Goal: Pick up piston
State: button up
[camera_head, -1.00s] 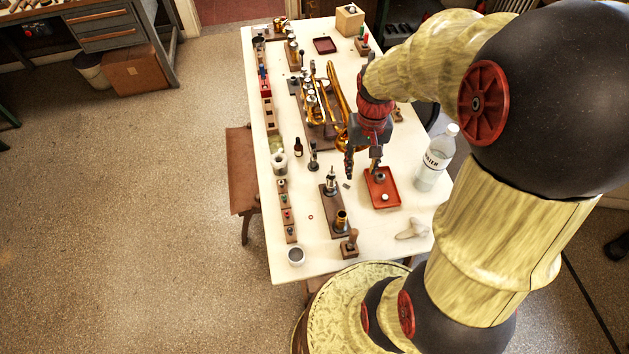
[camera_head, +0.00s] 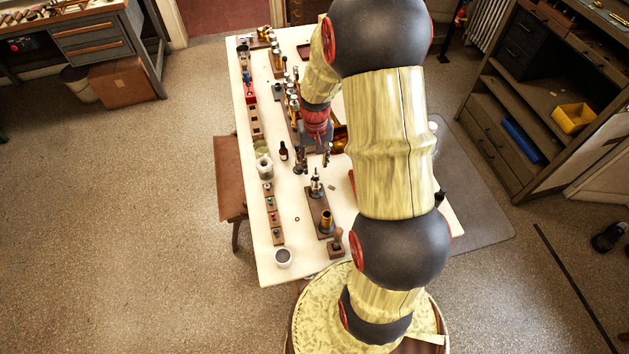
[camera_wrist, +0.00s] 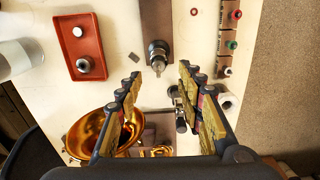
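A slim silver part (camera_head: 316,184), which looks like the piston, stands upright on a dark wooden board on the table. In the wrist view the silver part (camera_wrist: 158,58) shows from above, just ahead of the gap between my fingertips. My gripper (camera_wrist: 160,76) is open, fingers wide apart, with nothing between them. In the head view my gripper (camera_head: 314,158) hangs over the table, a little beyond the silver part. I cannot tell its exact height.
A red tray (camera_wrist: 75,22) with two small parts lies left in the wrist view. A brass horn bell (camera_wrist: 85,133) lies below it. A brass cylinder (camera_head: 326,220) shares the wooden board. Small wooden blocks (camera_head: 270,203) line the table's left edge. A dark bottle (camera_head: 283,151) stands nearby.

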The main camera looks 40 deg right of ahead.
aim_at(316, 174)
notch_tip(316, 174, down, 5)
jog(key=shift+d+r+b, duration=0.1)
jog(key=shift+b, duration=0.45)
jog(key=shift+c, duration=0.5)
grip_shut()
